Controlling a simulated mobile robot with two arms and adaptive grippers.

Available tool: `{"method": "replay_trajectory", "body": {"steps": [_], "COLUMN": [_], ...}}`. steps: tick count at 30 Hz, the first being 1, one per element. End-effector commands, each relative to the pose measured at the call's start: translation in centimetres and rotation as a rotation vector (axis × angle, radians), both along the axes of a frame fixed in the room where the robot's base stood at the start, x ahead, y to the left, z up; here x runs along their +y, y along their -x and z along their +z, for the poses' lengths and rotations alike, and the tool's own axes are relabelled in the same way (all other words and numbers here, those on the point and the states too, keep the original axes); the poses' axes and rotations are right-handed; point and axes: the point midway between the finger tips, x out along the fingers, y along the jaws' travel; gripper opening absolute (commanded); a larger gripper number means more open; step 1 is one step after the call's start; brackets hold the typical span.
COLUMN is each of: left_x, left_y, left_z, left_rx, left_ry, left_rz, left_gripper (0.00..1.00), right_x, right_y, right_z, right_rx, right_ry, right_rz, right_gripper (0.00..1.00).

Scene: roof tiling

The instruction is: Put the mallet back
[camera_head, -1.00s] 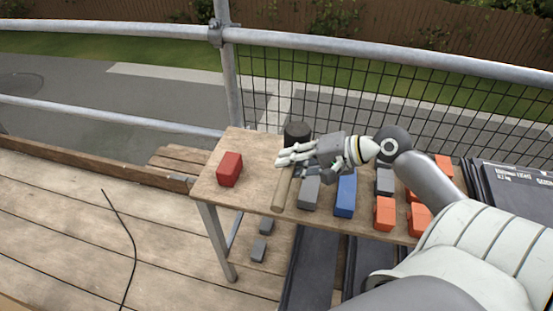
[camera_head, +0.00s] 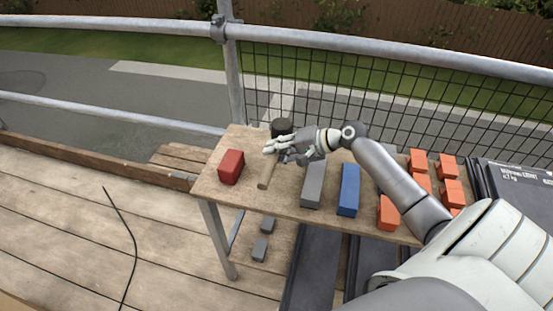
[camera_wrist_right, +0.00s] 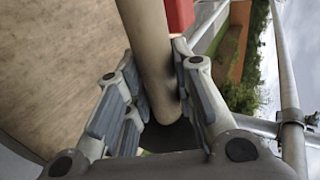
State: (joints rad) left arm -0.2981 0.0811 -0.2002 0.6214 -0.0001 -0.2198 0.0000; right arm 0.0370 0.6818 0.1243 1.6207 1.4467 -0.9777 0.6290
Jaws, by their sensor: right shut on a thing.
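The mallet has a black head (camera_head: 281,127) and a pale wooden handle (camera_head: 267,172). My right gripper (camera_head: 272,148) is shut on the mallet's handle, close below the head, over the left part of the wooden table (camera_head: 238,140). In the right wrist view the handle (camera_wrist_right: 148,40) runs between the pads of the right gripper (camera_wrist_right: 160,105), and the dark head shows only partly below. I cannot tell whether the mallet touches the table top. My left gripper is not in view.
A red block (camera_head: 231,167) stands left of the handle. A grey block (camera_head: 313,184) and a blue block (camera_head: 348,190) stand to its right. Several orange blocks (camera_head: 418,160) lie further right. A mesh guardrail (camera_head: 410,105) runs behind the table. Dark tiles (camera_head: 515,195) are stacked at the right.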

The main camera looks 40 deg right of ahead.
Motion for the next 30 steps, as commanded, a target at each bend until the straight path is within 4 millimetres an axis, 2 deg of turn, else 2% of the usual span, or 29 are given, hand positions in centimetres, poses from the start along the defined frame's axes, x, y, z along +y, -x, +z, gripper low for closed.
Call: {"method": "replay_trajectory", "body": {"steps": [6, 18, 19, 23, 30], "left_x": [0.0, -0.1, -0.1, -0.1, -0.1], "left_y": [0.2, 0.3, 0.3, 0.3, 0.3], "left_z": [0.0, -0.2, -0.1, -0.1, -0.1], "left_rx": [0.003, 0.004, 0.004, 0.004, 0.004], "left_ry": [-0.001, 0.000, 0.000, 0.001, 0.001], "left_rz": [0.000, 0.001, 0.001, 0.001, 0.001], "left_gripper": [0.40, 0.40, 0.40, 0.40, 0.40], "right_x": [0.0, 0.0, 0.0, 0.0, 0.0], "right_y": [-0.1, -0.1, 0.0, 0.0, 0.0], "right_z": [-2.5, -3.1, -3.3, -3.3, -3.3], "right_rx": [-0.005, -0.005, 0.000, 0.000, 0.000], "right_ry": [-0.002, 0.000, 0.000, 0.000, 0.000], "right_rz": [-0.002, -0.002, -0.001, -0.001, -0.001], "right_gripper": [0.00, 0.00, 0.26, 0.43, 0.45]}}
